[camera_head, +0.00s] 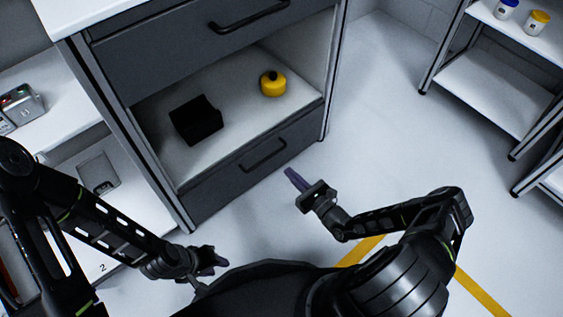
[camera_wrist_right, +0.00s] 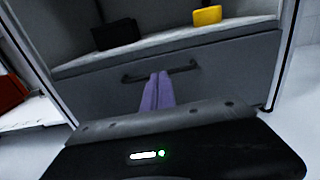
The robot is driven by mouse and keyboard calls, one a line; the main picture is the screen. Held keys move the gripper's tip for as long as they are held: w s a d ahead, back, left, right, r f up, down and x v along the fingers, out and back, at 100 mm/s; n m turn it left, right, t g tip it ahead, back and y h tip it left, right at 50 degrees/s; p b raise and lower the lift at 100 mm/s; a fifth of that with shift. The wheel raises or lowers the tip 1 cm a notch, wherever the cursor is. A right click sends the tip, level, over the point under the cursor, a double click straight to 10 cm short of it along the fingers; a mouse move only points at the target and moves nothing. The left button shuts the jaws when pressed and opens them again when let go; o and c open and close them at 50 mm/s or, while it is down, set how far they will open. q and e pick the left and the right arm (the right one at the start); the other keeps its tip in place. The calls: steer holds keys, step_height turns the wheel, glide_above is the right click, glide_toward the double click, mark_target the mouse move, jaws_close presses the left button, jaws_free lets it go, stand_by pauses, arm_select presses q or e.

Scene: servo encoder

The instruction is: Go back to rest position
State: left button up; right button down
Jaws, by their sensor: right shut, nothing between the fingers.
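My right gripper (camera_head: 294,177) is in front of the grey cabinet, with its purple fingers pointing toward the lower drawer. In the right wrist view its fingers (camera_wrist_right: 158,92) lie together, shut and empty, in front of the drawer handle in the picture. My left gripper (camera_head: 217,259) is low at the left, near the floor by my base. Its fingers are small and partly hidden in the head view, so I cannot tell whether they are open or shut.
White shelving with blue and yellow-lidded jars (camera_head: 538,20) stands at right. The floor (camera_head: 400,130) between is clear.

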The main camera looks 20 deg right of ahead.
steer(key=shift+s+d, duration=0.2)
steer(key=shift+s, duration=0.35)
